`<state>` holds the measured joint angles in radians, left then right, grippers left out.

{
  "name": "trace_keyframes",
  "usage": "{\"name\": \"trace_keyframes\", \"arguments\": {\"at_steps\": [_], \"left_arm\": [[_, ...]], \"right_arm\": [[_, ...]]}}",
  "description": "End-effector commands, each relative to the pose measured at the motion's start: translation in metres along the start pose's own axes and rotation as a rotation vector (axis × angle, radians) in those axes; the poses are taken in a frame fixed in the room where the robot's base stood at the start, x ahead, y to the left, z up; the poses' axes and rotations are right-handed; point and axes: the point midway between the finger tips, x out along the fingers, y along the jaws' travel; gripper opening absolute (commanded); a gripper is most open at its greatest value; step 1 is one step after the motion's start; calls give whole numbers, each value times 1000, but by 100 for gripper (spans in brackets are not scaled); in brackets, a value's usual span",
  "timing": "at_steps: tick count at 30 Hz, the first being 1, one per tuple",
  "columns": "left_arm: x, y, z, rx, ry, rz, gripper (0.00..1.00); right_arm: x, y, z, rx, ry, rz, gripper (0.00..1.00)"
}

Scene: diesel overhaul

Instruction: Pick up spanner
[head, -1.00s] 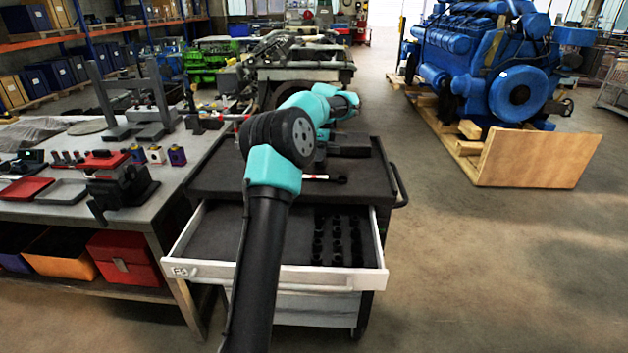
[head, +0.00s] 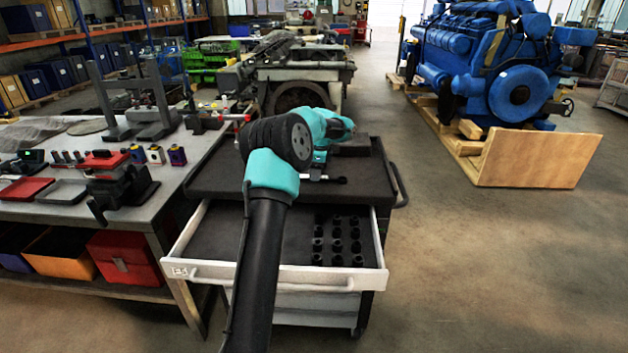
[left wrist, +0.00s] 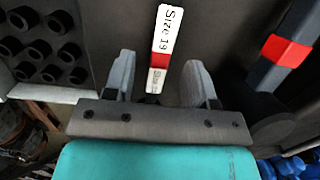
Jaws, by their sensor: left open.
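The spanner (head: 330,179) lies on the dark top of the tool trolley in the head view, partly hidden by my left arm. In the left wrist view a white and red label strip reading "Size 19" (left wrist: 166,35) shows between my fingers, near the spanner's place. My left gripper (left wrist: 160,75) is open, its two fingers either side of the strip's lower end. In the head view my left gripper (head: 317,172) is low over the trolley top, right at the spanner. Whether the fingers touch it cannot be told. My right gripper is not in view.
The trolley's top drawer (head: 210,270) is open in front, with several black sockets (head: 337,245). They also show in the left wrist view (left wrist: 40,48). A dark bar with a red band (left wrist: 285,50) is at the right there.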

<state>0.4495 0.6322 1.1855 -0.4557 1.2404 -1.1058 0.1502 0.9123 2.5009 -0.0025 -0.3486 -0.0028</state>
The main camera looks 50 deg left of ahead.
Motion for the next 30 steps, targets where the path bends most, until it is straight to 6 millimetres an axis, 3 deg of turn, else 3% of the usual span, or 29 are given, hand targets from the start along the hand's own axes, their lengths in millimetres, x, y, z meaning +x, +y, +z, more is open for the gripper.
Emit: {"name": "trace_keyframes", "arguments": {"at_steps": [6, 19, 30], "left_arm": [[16, 0, 0, 0, 0, -1, 51], [16, 0, 0, 0, 1, -2, 51], [16, 0, 0, 0, 1, -2, 17]], "right_arm": [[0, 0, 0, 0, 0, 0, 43], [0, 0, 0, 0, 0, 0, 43], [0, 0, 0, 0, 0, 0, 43]]}}
